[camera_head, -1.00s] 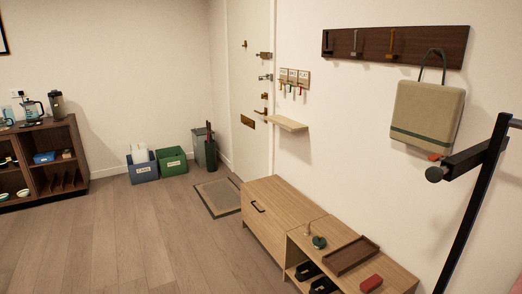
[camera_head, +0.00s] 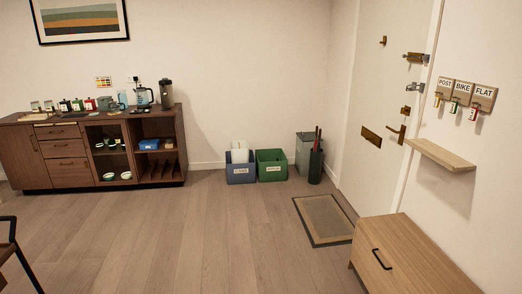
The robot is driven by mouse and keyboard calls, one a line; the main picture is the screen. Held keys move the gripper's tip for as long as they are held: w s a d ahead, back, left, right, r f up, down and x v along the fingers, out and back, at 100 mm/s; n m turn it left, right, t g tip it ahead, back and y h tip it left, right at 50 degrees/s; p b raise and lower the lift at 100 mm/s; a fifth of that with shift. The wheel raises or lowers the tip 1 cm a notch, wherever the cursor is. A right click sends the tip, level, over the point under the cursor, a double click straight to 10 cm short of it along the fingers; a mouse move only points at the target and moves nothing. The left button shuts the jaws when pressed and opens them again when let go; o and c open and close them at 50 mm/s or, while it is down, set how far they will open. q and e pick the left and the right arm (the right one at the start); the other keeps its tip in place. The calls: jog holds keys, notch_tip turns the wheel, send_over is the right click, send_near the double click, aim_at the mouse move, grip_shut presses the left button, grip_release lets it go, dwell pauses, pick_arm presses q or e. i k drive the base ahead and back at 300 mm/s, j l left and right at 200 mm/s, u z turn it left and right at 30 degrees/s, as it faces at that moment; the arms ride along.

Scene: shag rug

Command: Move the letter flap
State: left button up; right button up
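The letter flap (camera_head: 371,137) is a small brass-coloured plate set in the lower middle of the white door (camera_head: 385,100) at the right. It looks flat against the door; whether it is fully closed is too small to tell. A brass handle (camera_head: 398,133) is to its right, with locks (camera_head: 414,87) above it. Neither of my grippers shows in the head view.
A doormat (camera_head: 324,220) lies on the floor before the door. A wooden cabinet (camera_head: 405,262) stands at the lower right, below a wall shelf (camera_head: 441,154). Bins (camera_head: 271,165) and an umbrella stand (camera_head: 316,165) are left of the door. The middle floor is clear.

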aim_at(369, 135)
jog(key=i, duration=2.3)
jog(key=i+l+z, duration=0.15)
jog(key=i+z, duration=0.2)
jog(key=i, duration=0.2)
jog(key=i+z, duration=0.3)
jog(key=i, duration=0.25)
jog(key=i+z, duration=0.35)
jog(key=i, duration=0.2)
jog(key=i+j+z, duration=0.3)
jog(key=i, duration=0.25)
jog(key=i+j+z, duration=0.15)
jog(key=i+z, duration=0.25)
jog(key=i, duration=0.85)
